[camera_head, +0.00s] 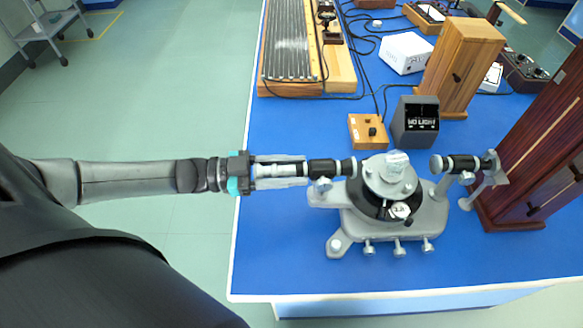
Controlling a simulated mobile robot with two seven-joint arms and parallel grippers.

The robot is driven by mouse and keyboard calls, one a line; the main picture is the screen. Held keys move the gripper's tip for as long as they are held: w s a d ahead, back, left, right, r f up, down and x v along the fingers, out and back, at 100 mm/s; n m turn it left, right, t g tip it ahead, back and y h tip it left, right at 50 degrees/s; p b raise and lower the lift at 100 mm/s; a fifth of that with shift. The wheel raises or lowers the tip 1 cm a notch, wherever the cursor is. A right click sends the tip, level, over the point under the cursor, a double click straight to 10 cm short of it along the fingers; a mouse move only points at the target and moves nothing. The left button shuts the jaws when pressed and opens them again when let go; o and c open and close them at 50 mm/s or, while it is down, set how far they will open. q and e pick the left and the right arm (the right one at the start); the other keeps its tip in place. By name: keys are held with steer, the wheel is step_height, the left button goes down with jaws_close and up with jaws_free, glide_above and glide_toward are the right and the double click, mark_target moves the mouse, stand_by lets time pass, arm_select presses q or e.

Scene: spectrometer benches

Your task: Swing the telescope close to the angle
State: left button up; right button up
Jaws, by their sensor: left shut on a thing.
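The spectrometer (395,205) stands on the blue bench, with a grey cast base and a round central table. A clear block (397,161) sits on top of that table. The telescope (330,168), a black and silver tube, points out to the left from the centre. My left gripper (296,170) reaches in from the left, level with the tube, and is shut on the telescope's outer end. Its fingers partly hide that end. On the right side another black tube, the collimator (462,163), points toward the centre. My right gripper is not in view.
A tall dark-red cabinet (540,150) is close on the right. A wooden cabinet (462,65) and cables are further back. The bench front is clear (290,265).

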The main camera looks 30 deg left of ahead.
arm_select(q)
jaws_close()
stand_by(0.8)
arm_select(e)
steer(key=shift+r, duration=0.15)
